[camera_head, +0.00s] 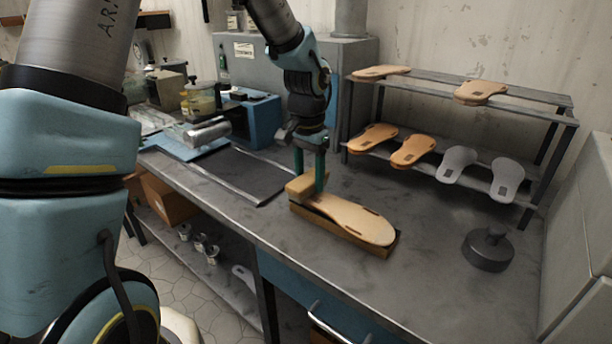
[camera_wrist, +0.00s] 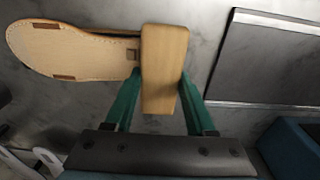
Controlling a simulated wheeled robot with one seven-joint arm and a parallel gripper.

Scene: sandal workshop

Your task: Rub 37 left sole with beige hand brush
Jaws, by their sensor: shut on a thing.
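A tan sole (camera_head: 352,219) lies flat on a low wooden block (camera_head: 345,237) on the workbench. It has dark slots near its ends and stitching along its edge; no size mark is readable. It also shows in the wrist view (camera_wrist: 68,50). My gripper (camera_head: 309,178) points down at the sole's left end, its green fingers shut on a beige hand brush (camera_head: 301,187). In the wrist view the brush (camera_wrist: 163,68) sits between the fingers and overlaps the sole's end. The brush's underside is hidden, so I cannot tell whether it touches the sole.
A rack (camera_head: 455,92) behind holds several orange and grey soles. A dark round weight (camera_head: 488,248) stands to the right. A dark mat (camera_head: 245,174) lies left of the sole, near a blue machine (camera_head: 256,118). The bench front right is clear.

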